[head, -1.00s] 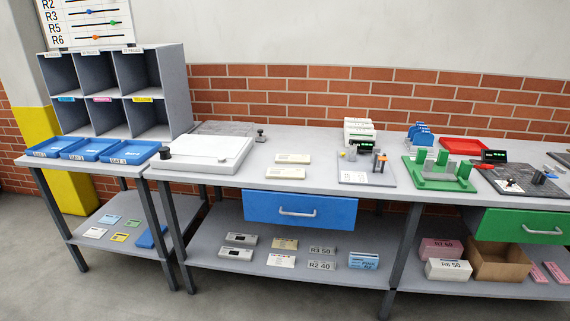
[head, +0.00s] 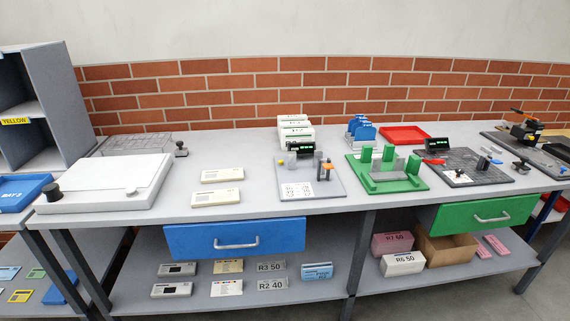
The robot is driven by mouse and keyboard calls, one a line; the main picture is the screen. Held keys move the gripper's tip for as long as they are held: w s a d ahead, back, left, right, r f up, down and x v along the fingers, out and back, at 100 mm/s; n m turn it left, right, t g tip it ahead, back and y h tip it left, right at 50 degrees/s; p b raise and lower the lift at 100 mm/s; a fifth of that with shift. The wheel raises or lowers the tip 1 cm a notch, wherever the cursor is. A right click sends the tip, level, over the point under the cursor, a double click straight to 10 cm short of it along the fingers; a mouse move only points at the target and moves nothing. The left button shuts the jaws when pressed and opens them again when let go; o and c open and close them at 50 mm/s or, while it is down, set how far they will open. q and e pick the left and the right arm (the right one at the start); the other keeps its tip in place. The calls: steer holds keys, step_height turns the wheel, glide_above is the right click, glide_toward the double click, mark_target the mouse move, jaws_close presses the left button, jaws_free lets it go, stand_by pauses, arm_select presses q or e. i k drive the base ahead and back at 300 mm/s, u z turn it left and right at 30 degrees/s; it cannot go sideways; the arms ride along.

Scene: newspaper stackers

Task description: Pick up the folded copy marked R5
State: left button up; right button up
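No marking R5 can be read on any item in the head view. Two cream folded copies lie flat on the bench, a far one (head: 222,175) and a near one (head: 216,198); their print is too small to read. A row of white folded items (head: 295,122) stands at the back of the bench, with labels too small to read. Neither of my grippers is in view.
The grey bench (head: 255,200) holds a white flat machine (head: 108,182) at left, a grey board with small devices (head: 308,190), a green fixture (head: 387,180) and a red tray (head: 404,134). Below are a blue drawer (head: 235,236), a green drawer (head: 488,212) and a cardboard box (head: 445,250).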

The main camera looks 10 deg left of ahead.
mark_target(216, 176)
steer(key=z, duration=0.05)
steer(key=i, duration=1.05)
steer(key=u, duration=0.5)
